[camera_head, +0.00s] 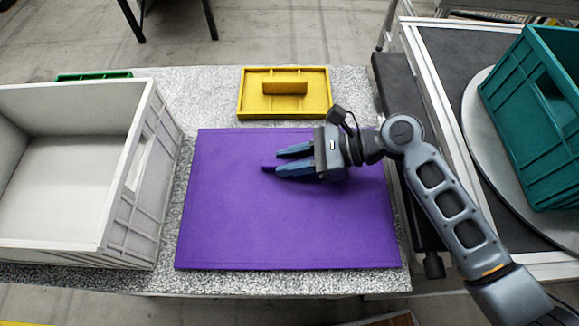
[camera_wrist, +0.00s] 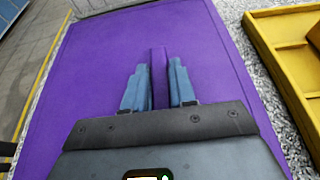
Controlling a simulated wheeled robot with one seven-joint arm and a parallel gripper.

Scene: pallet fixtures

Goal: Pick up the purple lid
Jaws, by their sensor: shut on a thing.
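The purple lid (camera_head: 285,228) is a large flat rectangular panel on the speckled grey table. It fills most of the wrist view (camera_wrist: 95,65). My gripper (camera_head: 277,162) is over the upper middle of the lid, reaching in from the right. Its two blue fingers are shut on a narrow upright purple handle on the lid, which shows between them in the wrist view (camera_wrist: 159,78). Part of the handle is hidden by the fingers. The lid appears flat; I cannot tell whether it is clear of the table.
A large grey-white crate (camera_head: 145,190) stands left of the lid. A yellow tray-like piece (camera_head: 285,109) with a raised handle lies behind it. A green piece (camera_head: 94,75) is at the back left. A teal crate (camera_head: 545,130) sits on a round plate at the right.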

